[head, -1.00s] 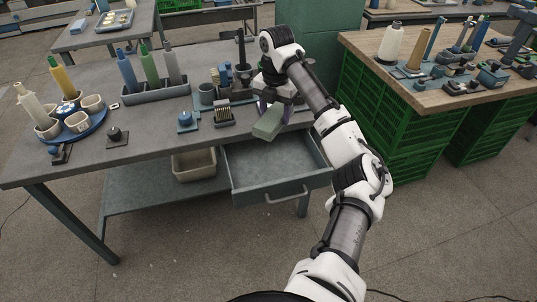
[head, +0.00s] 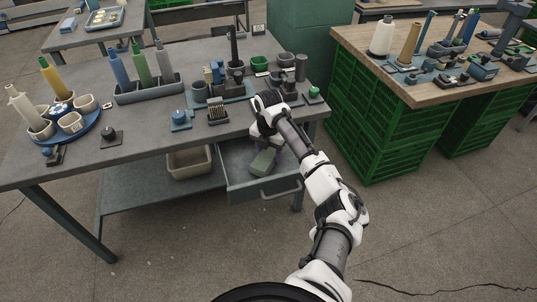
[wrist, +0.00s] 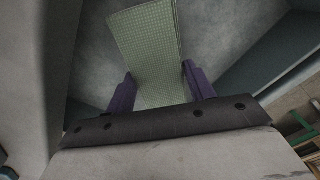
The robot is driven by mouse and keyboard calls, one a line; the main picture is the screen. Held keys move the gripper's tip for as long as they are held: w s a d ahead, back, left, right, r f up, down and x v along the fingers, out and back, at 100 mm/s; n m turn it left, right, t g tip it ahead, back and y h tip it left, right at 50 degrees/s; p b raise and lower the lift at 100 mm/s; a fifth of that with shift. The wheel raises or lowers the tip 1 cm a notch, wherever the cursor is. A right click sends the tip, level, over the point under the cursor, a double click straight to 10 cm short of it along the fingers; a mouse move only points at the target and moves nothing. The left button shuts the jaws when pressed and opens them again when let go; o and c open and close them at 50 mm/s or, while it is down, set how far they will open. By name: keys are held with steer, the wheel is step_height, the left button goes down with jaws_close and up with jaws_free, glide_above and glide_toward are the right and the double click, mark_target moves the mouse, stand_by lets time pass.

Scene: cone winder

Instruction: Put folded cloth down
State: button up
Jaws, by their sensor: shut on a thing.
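The folded cloth (head: 262,162) is pale green with a fine check pattern. In the wrist view the cloth (wrist: 148,50) stretches out from between the two purple fingers of my gripper (wrist: 161,88). In the head view my gripper (head: 268,150) points down into the open drawer (head: 236,186) under the grey table, shut on the cloth. The cloth is inside the drawer's outline, near its floor. I cannot tell whether it touches the floor. My wrist partly hides the gripper and the back of the drawer.
The grey table (head: 150,119) above holds a bobbin rack (head: 150,91), a blue round tray (head: 85,131) and several small fixtures. A beige bin (head: 190,165) sits on the shelf left of the drawer. Green crates (head: 385,130) stand at right under a wooden-topped table.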

mark_target(268, 154)
steer(key=shift+f, duration=0.9)
steer(key=o, duration=1)
steer(key=shift+f, duration=0.15)
steer(key=shift+c, duration=0.2)
step_height(268, 154, up, 12)
steer(key=b, duration=0.2)
steer(key=shift+r, duration=0.2)
